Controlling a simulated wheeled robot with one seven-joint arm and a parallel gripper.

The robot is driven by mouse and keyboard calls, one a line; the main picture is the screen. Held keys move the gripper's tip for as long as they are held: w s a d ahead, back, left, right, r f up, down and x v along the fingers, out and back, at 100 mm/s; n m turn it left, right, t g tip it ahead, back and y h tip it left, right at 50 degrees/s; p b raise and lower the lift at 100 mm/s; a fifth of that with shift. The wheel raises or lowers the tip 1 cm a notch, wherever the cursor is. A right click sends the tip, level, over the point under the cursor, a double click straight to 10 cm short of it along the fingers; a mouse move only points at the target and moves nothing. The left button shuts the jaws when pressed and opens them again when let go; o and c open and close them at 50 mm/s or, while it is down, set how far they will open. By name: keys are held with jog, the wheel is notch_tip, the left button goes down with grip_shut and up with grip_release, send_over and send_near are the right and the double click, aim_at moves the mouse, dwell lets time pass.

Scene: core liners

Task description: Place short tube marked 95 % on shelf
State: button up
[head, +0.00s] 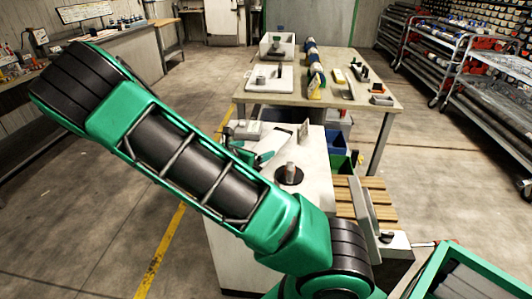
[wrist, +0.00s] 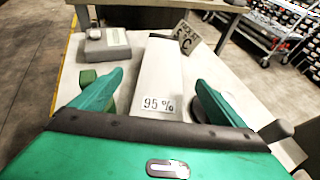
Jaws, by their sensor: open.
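A pale, plain tube (wrist: 160,80) with a black-on-white "95 %" label (wrist: 161,104) shows in the wrist view. It runs away from the camera between my fingers; its near end is hidden by my gripper body. My gripper (wrist: 159,77) is open, one finger on each side of the tube, with visible gaps; contact cannot be told. Racks with shelves (head: 440,40) stand at the right; I cannot tell which shelf is meant.
The white bench top (head: 312,165) carries a grey box (wrist: 105,45), an upright lettered sign (wrist: 187,38) and a dark round base with a grey cylinder (head: 290,170). A green piece (wrist: 87,77) lies beside my left finger. A wooden table (head: 365,99) with several items stands beyond.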

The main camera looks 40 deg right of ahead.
aim_at(268, 145)
jog(key=shift+x, duration=4.4)
jog(key=shift+s+f, duration=0.15)
jog(key=c, duration=2.1)
